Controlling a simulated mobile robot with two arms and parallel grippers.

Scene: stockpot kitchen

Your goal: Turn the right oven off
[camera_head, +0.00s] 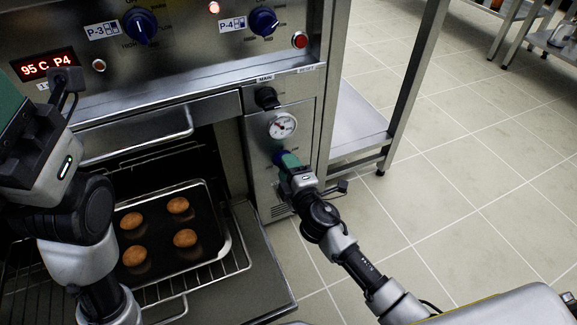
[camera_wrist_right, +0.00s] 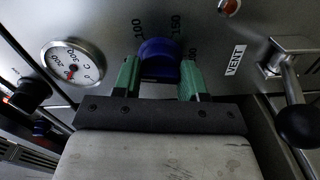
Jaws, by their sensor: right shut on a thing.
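The oven (camera_head: 110,140) stands in front of me with its door open downward. On its right-hand panel are a black knob (camera_head: 266,97) under the MAIN label, a round dial gauge (camera_head: 282,125) and, below it, a dark blue knob (camera_head: 279,157). My right gripper (camera_head: 287,160) is at that blue knob. In the right wrist view, its green fingers stand on both sides of the blue knob (camera_wrist_right: 160,52), with temperature marks around it. My left arm is at the left edge; its green gripper part (camera_head: 10,105) is cut off, with the fingertips unseen.
A dark tray (camera_head: 222,245) with several round buns sits on a rack over the open door. Blue knobs P-3 (camera_head: 140,25) and P-4 (camera_head: 263,21) and a red display (camera_head: 45,65) are above. A VENT label (camera_wrist_right: 235,57) and lever are near the gripper.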

